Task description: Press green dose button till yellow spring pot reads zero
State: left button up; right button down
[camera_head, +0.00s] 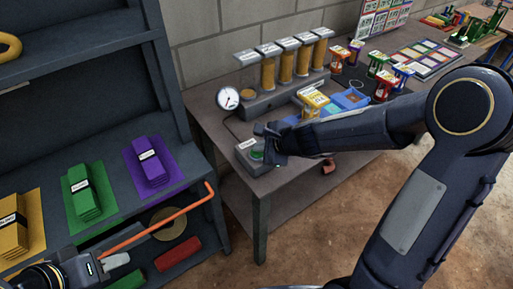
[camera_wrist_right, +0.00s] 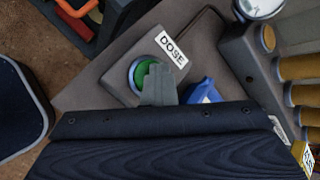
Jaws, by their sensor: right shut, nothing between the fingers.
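The green dose button (camera_head: 257,155) sits on a grey box labelled DOSE at the table's near left corner. In the right wrist view the green button (camera_wrist_right: 140,72) has a pale ring. My right gripper (camera_head: 267,143) is shut and empty at the button. Its grey fingertips (camera_wrist_right: 158,84) cover part of the button's face; I cannot tell whether they press it. A yellow-topped labelled pot (camera_head: 313,98), seemingly the spring pot, stands behind my right forearm; its reading is not legible. My left gripper (camera_head: 116,261) is low at the left by the shelf, its jaws unclear.
A round white dial (camera_head: 228,98) stands behind the dose box, beside a row of amber tubes (camera_head: 286,68).

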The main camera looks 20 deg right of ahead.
aim_at(261, 153)
jog(key=shift+s+f, duration=0.15)
notch_tip(261, 153, up, 6)
jog(key=p, duration=0.6)
jog(key=shift+r, duration=0.2)
dwell(0.4)
jog(key=s+r+n+y, duration=0.2)
jog(key=s+r+n, duration=0.85)
jog(key=s, duration=0.25)
jog(key=s+d+f+n+g+h, duration=0.1)
jog(key=s+d+n, duration=0.1)
jog(key=s+n, duration=0.2)
jog(key=s+d+f+n+g+h, duration=0.1)
jog(key=s+d+f+n+h, duration=0.1)
jog(key=s, duration=0.7)
jog(key=shift+s+d+n, duration=0.4)
jog(key=shift+d+n, duration=0.15)
jog(key=shift+n, duration=0.7)
